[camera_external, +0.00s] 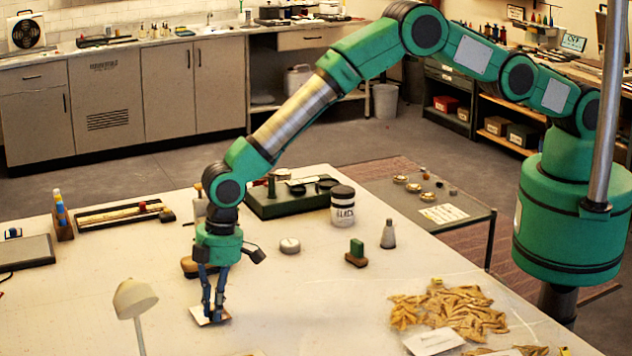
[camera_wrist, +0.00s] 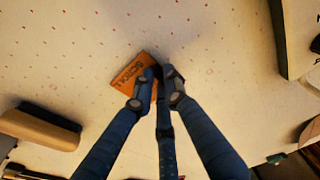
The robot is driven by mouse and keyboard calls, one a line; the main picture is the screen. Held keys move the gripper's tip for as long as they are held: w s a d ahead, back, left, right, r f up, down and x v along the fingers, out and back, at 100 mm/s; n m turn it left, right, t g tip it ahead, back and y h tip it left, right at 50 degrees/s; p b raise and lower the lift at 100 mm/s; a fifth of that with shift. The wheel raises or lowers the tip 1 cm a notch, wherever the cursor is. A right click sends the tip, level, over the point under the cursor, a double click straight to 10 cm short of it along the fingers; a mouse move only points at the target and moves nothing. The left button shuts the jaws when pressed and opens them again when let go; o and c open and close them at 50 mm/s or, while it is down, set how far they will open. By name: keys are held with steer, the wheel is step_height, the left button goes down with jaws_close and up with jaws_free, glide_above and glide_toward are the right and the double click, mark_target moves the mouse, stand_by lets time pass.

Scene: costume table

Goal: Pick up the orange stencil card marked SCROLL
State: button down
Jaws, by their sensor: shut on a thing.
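The orange stencil card (camera_wrist: 129,78) shows in the wrist view with dark lettering that seems to read SCROLL. My gripper (camera_wrist: 160,92) has its fingertips together at the card's right part, shut on it and covering that side. In the external view my gripper (camera_external: 213,313) points straight down at the front of the white table. The card (camera_external: 199,315) shows there as a small pale, orange-edged piece around the fingertips, at or just above the tabletop. I cannot tell whether it touches the table.
A cream lamp (camera_external: 135,298) stands left of my gripper. A brown-based block (camera_external: 190,267) lies close behind it; a brown block also shows in the wrist view (camera_wrist: 42,126). A green-topped stamp (camera_external: 356,252) and a pile of tan pieces (camera_external: 450,310) are to the right.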

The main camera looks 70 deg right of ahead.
steer(key=shift+r, duration=0.8)
steer(key=shift+r+b, duration=0.3)
steer(key=shift+r, duration=0.25)
steer(key=s+d, duration=0.3)
steer(key=s, duration=0.1)
steer(key=s+d+r+b, duration=0.1)
steer(key=s+d, duration=0.2)
steer(key=s, duration=0.1)
steer(key=s+d, duration=0.4)
steer(key=shift+s+r+b, duration=0.25)
steer(key=shift+r+b, duration=0.05)
steer(key=shift+b, duration=0.05)
